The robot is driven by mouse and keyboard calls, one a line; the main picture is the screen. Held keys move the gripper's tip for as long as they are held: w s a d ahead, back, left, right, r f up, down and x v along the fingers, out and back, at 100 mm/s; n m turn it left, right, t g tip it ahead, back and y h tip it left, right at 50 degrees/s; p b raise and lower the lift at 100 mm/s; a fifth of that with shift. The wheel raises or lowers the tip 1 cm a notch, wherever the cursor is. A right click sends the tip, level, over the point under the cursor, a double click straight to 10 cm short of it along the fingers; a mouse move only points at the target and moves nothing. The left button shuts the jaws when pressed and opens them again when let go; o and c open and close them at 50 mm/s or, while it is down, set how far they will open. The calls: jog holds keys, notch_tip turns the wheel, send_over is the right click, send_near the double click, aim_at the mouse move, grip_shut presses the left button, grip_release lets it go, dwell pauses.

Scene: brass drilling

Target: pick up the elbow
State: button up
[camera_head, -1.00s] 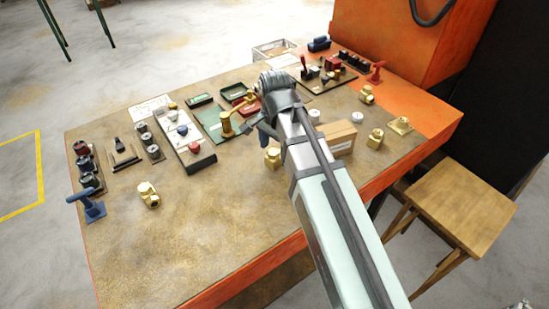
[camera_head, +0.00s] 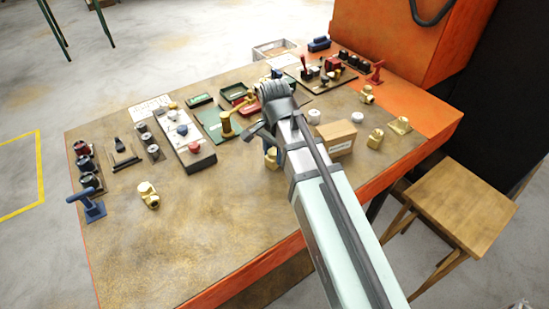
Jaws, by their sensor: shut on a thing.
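My gripper (camera_head: 269,149) points down over the middle of the bench, largely hidden behind my own wrist and forearm. It is shut on a small brass fitting (camera_head: 271,161), which I take to be the elbow. Only the lower part of the fitting shows below the wrist. I cannot tell whether it touches the bench top or is slightly above it.
The workbench (camera_head: 190,245) is clear at its front left. A cardboard box (camera_head: 336,138) and brass fittings (camera_head: 375,138) lie to the right. A brass-handled device (camera_head: 228,126) on a green mat and a button panel (camera_head: 188,143) stand left. Another brass fitting (camera_head: 148,195) lies further left.

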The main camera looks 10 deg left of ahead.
grip_shut()
jog(key=shift+r, duration=0.1)
